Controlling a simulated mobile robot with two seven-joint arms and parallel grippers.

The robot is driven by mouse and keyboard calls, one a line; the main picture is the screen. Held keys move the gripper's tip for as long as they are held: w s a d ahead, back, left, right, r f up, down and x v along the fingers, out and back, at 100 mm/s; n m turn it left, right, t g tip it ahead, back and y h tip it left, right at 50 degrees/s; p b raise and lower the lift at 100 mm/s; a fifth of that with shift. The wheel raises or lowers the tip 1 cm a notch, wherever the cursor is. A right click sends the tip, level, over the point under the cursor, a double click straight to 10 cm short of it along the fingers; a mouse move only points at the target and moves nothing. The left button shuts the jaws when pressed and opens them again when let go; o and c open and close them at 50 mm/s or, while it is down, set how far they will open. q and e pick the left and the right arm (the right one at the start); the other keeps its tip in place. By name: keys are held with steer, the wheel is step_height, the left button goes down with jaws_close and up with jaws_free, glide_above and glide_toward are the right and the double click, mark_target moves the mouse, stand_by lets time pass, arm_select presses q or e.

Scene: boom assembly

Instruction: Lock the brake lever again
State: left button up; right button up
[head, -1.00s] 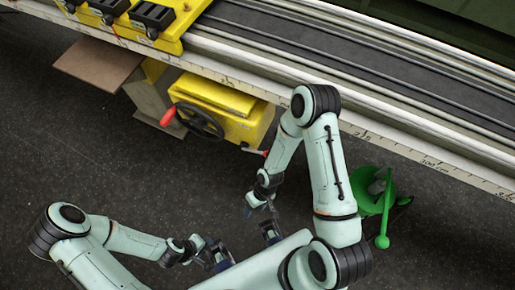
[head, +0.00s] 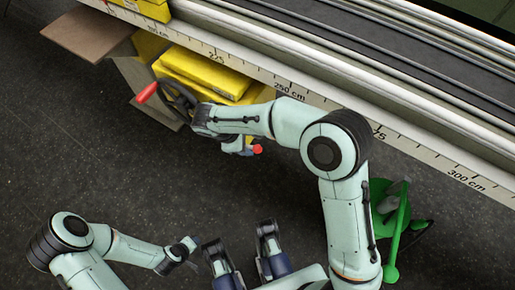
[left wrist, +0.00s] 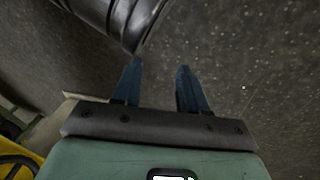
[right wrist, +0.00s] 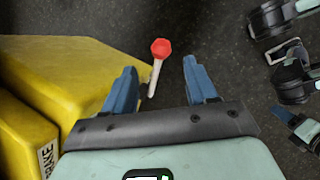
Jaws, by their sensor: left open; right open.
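The brake lever is a pale rod (right wrist: 154,76) with a red knob (right wrist: 161,47), beside the yellow box (right wrist: 88,70) in the right wrist view. In the head view its red knob (head: 257,149) shows at the lower edge of the yellow box (head: 205,72). My right gripper (right wrist: 159,65) is open, its fingers on either side of the lever in that view; contact cannot be told. In the head view the right gripper (head: 243,147) is partly hidden by its own wrist, close to the knob. My left gripper (left wrist: 160,66) is open and empty above the dark floor.
A handwheel (head: 178,97) with a red handle (head: 147,92) is on the box, left of my right wrist. A long rail with a centimetre scale (head: 290,88) runs behind. A green object (head: 392,230) stands at the right. Dark floor is free at the left.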

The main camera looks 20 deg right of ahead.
mark_target(257, 148)
arm_select(q)
steer(key=s+f+g+b, duration=0.2)
steer(key=s+f, duration=0.2)
steer(key=s, duration=0.1)
steer(key=shift+s+a+f, duration=0.15)
steer(key=shift+a+f, duration=0.05)
steer(key=shift+a, duration=0.1)
arm_select(e)
steer(key=x, duration=0.9)
steer(key=shift+f, duration=0.15)
